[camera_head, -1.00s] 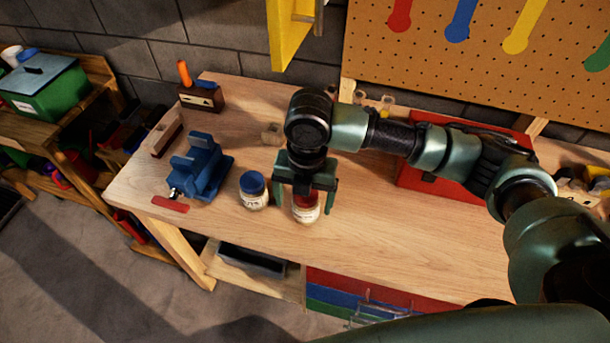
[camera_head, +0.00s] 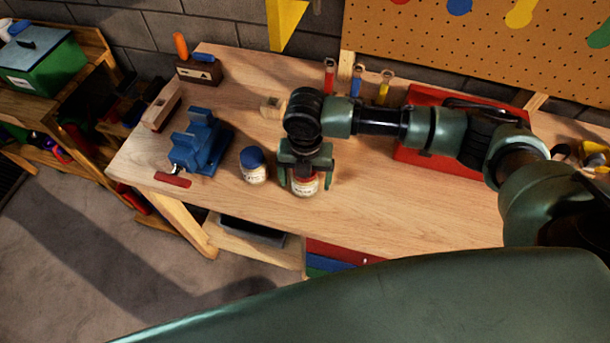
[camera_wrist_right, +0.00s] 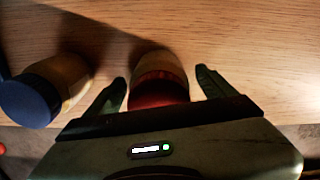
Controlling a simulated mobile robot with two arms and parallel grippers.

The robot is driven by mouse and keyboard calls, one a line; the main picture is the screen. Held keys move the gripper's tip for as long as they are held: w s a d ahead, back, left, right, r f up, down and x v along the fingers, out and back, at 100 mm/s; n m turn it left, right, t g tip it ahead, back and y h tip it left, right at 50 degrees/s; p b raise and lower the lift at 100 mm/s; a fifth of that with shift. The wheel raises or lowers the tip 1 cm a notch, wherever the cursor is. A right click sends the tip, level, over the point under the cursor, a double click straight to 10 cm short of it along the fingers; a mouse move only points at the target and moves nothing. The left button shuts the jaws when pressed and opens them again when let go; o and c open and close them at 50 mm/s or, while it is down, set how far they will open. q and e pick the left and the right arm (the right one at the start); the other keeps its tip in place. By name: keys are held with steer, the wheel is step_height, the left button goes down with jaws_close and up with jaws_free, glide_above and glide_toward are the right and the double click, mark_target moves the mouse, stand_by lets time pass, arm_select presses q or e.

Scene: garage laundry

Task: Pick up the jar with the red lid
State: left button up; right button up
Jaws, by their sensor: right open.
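The jar with the red lid (camera_head: 305,187) stands upright on the wooden workbench, its upper part largely hidden behind my right gripper in the head view. In the right wrist view the red-lidded jar (camera_wrist_right: 159,83) is between the two fingers. My right gripper (camera_head: 304,186) is open, with one finger on each side of the jar. In the wrist view (camera_wrist_right: 163,88) a gap shows between the jar and each finger. My left gripper is not in view.
A jar with a blue lid (camera_head: 253,168) stands just left of the red-lidded jar. A blue vise (camera_head: 203,142) sits farther left on the workbench (camera_head: 390,222). A red toolbox (camera_head: 436,163) is behind my right arm. The bench's front middle is clear.

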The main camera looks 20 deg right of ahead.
steer(key=c, duration=1.8)
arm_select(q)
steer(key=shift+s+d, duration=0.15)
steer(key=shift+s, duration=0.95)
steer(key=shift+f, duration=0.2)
arm_select(e)
steer(key=shift+w+r, duration=0.1)
steer(key=shift+r, duration=0.05)
